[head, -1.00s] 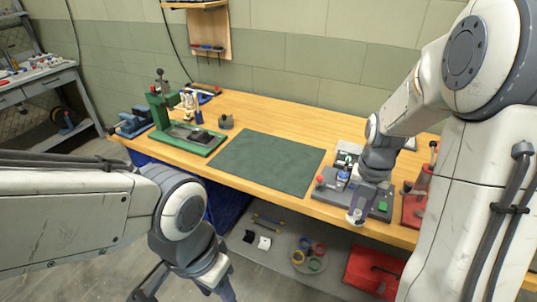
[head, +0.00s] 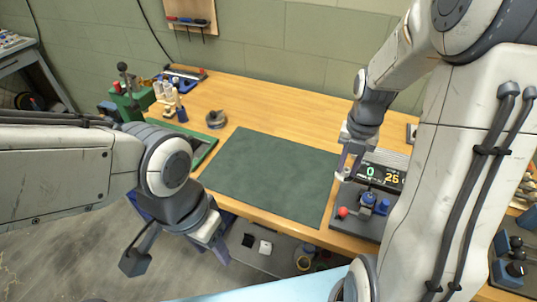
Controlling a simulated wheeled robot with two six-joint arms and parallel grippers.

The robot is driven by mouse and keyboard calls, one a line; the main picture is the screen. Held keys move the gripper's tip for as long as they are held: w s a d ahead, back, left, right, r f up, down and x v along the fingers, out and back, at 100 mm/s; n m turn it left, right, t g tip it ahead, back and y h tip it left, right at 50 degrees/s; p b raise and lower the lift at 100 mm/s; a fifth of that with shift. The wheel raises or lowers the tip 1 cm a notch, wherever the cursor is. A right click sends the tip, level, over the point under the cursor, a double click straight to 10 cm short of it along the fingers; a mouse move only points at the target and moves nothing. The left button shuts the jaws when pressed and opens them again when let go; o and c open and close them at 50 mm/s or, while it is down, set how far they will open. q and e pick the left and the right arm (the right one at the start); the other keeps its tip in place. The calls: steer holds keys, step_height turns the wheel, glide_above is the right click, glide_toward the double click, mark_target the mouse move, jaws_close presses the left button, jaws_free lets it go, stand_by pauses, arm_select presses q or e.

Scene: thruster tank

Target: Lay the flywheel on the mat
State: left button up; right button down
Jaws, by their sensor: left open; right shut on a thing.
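The dark green mat (head: 270,172) lies flat and bare on the wooden bench. My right gripper (head: 345,170) is near the mat's right edge, beside the grey fixture. It is shut on a small light-grey piece, taken to be the flywheel; the fingers hide most of it, so its shape is unclear. It appears to be held above the bench. My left gripper (head: 220,252) is open and empty, low in front of the bench, apart from the mat.
A grey fixture (head: 362,222) with a red knob and blue parts stands right of the mat, a display (head: 383,176) behind it. A dark round part (head: 216,119) stands behind the mat's left corner. A green press (head: 130,103) is at left.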

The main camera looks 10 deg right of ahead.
steer(key=w+a+f, duration=0.2)
steer(key=a, duration=0.1)
steer(key=w+a+f+p, duration=0.1)
steer(key=w+a+f, duration=0.1)
steer(key=a, duration=0.1)
steer(key=w+a+f, duration=0.2)
steer(key=a+f, duration=0.1)
steer(key=a, duration=0.1)
steer(key=shift+w+p, duration=0.35)
steer(key=shift+p, duration=0.05)
step_height(320, 180, down, 3)
steer(key=shift+a+f+p, duration=0.1)
steer(key=shift+f+p, duration=0.05)
steer(key=shift+p, duration=0.2)
steer(key=shift+f, duration=0.3)
steer(key=shift+f, duration=0.15)
steer(key=c, duration=0.7)
jaws_free()
